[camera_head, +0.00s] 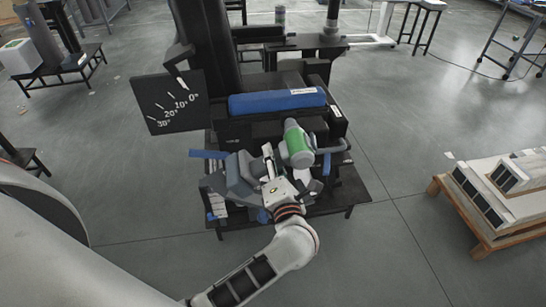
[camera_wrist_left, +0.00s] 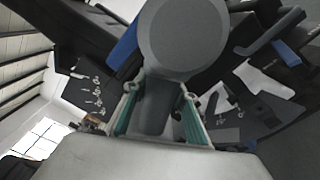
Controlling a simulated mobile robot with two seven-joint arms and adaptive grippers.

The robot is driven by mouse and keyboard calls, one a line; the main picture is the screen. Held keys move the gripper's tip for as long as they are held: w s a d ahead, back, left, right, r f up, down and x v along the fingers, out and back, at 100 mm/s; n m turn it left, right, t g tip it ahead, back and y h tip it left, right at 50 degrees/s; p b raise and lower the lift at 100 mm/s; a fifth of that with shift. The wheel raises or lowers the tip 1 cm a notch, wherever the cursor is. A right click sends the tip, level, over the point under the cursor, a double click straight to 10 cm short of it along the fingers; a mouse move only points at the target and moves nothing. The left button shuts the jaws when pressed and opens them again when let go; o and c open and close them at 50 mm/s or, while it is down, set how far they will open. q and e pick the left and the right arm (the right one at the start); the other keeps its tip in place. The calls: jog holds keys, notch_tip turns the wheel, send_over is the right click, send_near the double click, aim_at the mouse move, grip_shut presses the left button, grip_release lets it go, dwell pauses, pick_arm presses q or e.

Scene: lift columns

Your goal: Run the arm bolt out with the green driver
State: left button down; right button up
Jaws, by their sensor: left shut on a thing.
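The green driver (camera_head: 299,145) is a grey cylinder with a bright green band, in front of the machine's column in the head view. My left gripper (camera_head: 269,167) is at its near left side and is shut on the driver's grip. In the left wrist view the driver's round grey end (camera_wrist_left: 186,38) fills the top middle, and its grip sits between the two fingers (camera_wrist_left: 155,110). I cannot make out the arm bolt; the driver and the machine parts around it may hide it. My right gripper is not in view.
A black angle plate (camera_head: 172,102) marked 0 to 30 degrees stands left of the column. A blue pad (camera_head: 277,101) lies behind the driver. A wooden pallet with white boxes (camera_head: 437,187) is at the right. Grey floor (camera_head: 420,120) between is clear.

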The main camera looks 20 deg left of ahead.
pick_arm(q)
jog(key=shift+s+d+r+p, duration=0.1)
jog(key=shift+s+r+p, duration=0.05)
jog(key=shift+r+p, duration=0.35)
dwell(1.1)
jog(key=shift+s+d+f, duration=0.1)
jog(key=shift+f, duration=0.1)
